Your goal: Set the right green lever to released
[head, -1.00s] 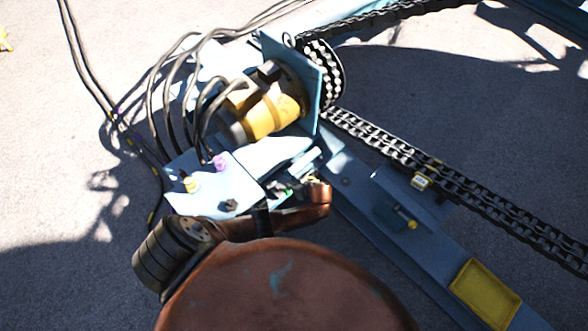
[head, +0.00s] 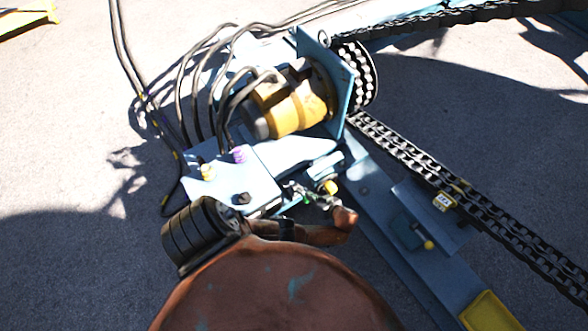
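Small green parts (head: 297,197), which look like the green levers, show at the right edge of the pale blue valve block (head: 235,185). They are small and partly covered, so I cannot tell the right one from another or read its position. My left gripper (head: 320,199) seems to be at this spot, just beyond the copper-coloured arm link. Its fingers are too small and mixed with the metal parts to tell if they are open, shut or touching a lever. My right gripper does not show.
A yellow motor (head: 295,110) with dark hoses (head: 185,90) stands behind the block. A chain (head: 415,160) runs from a sprocket (head: 358,75) to the lower right, beside a blue beam (head: 385,215). Open grey ground (head: 60,130) lies on the left.

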